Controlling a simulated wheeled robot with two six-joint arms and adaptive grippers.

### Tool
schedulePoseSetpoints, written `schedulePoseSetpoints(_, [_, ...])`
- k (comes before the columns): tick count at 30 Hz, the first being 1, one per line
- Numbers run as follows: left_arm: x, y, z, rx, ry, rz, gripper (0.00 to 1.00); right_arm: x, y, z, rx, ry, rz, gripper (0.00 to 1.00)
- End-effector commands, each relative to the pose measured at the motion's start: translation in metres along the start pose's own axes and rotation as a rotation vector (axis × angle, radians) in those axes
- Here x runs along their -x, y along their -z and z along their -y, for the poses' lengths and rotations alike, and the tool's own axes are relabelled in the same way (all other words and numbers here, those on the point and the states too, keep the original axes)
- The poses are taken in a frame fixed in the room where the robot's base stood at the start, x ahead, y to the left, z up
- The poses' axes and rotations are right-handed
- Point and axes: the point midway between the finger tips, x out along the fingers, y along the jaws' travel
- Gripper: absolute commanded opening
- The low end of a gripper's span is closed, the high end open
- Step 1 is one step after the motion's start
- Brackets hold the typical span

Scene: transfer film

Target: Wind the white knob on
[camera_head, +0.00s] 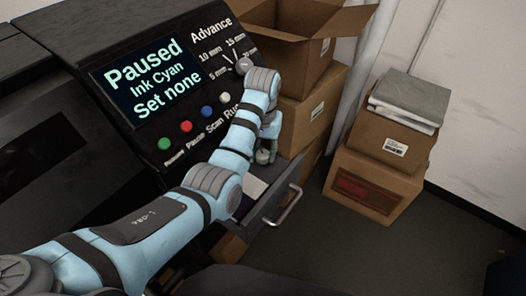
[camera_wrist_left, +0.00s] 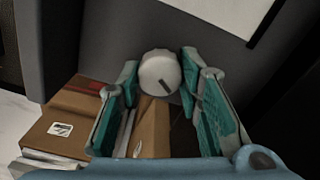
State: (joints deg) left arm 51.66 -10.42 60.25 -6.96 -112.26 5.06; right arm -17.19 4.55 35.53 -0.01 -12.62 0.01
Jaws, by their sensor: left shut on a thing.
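My left gripper (camera_head: 267,152) points down at the right side of the machine, above the open drawer. In the left wrist view the left gripper (camera_wrist_left: 160,76) has its two teal-padded fingers on either side of a round white knob (camera_wrist_left: 158,70), and is shut on it. The knob shows a short dark mark at its lower right. In the head view this knob (camera_head: 263,157) shows small and pale at the fingertips. Another pale dial (camera_head: 243,65) sits under "Advance" on the panel, partly beside my arm. My right gripper is out of view.
The machine's screen (camera_head: 152,80) reads "Paused, Ink Cyan, Set none". Green, red, blue and white buttons lie below it. The drawer's handle (camera_head: 284,205) juts out. Cardboard boxes (camera_head: 375,178) stand at right, others behind my gripper.

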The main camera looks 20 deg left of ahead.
Motion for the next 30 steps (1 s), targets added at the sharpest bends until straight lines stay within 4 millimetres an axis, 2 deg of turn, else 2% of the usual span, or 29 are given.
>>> schedulePoseSetpoints(18, [0.0008,0.0005,-0.0006,-0.573,0.000,-0.003,0.05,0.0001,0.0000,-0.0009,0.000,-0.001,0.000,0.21])
schedulePoseSetpoints(30, [0.0009,0.0005,-0.0006,-0.816,0.000,-0.003,0.05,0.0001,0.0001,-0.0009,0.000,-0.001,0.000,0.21])
